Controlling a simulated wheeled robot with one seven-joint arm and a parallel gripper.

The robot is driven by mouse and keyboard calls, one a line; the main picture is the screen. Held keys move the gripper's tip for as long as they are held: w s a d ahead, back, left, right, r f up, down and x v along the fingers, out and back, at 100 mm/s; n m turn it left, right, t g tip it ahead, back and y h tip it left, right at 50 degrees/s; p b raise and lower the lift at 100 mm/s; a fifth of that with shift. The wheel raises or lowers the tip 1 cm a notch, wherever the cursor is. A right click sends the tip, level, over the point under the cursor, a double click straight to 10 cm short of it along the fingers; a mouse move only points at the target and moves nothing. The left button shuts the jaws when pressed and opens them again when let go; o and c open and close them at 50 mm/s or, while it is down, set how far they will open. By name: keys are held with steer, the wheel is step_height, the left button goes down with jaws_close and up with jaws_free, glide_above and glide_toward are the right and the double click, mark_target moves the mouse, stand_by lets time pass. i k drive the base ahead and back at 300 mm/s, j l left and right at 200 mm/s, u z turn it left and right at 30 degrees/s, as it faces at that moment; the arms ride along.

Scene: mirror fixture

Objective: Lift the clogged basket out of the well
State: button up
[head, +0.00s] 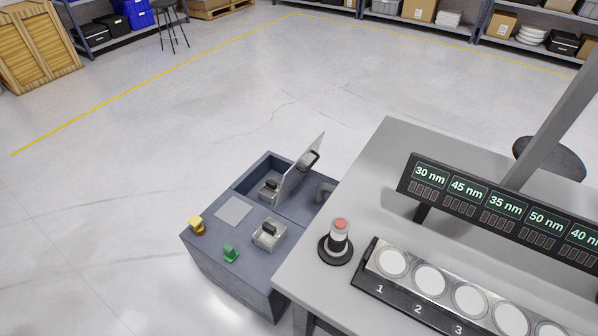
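A blue-grey cabinet (222,262) stands left of the workbench in the head view. A recessed well (245,183) is open in its far part. A lid (301,168) with a dark handle stands raised and tilted beside the well. A small metal basket (267,195) with a dark grip sits down in the well, partly hidden by the walls and lid. I cannot see whether it is clogged. A second, similar basket (269,236) sits on the cabinet top near its right edge. My gripper is not in view.
A yellow piece (196,225), a green piece (230,253) and a flat grey square (234,211) are on the cabinet top. The workbench (385,160) holds a red-topped cylinder (339,236), numbered discs (430,280) and a display bar (500,205). Floor left of the cabinet is clear.

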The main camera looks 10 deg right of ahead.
mark_target(269, 192)
steer(key=i+j+u, duration=1.25)
steer(key=i+u, duration=0.2)
steer(key=i, duration=1.95)
steer(key=i+z, duration=0.2)
steer(key=i, duration=0.55)
steer(key=i+j+z, duration=0.15)
steer(key=i, duration=0.6)
steer(key=i+z, duration=0.2)
steer(key=z, duration=0.2)
steer(key=i+z, duration=0.2)
steer(key=z, duration=0.25)
steer(key=i+j+z, duration=0.15)
steer(key=z, duration=0.25)
steer(key=i+j+z, duration=0.15)
steer(key=z, duration=0.25)
steer(key=i+z, duration=0.15)
steer(key=z, duration=0.25)
steer(key=i+z, duration=0.15)
steer(key=z, duration=0.3)
steer(key=i+j+z, duration=0.15)
steer(key=z, duration=0.25)
steer(key=i+j+z, duration=0.1)
steer(key=z, duration=0.35)
steer(key=i+j+z, duration=0.1)
steer(key=z, duration=0.3)
steer(key=i+j+z, duration=0.15)
steer(key=i+z, duration=0.2)
steer(key=i+j+z, duration=0.3)
steer(key=k+l, duration=0.05)
steer(key=k, duration=0.05)
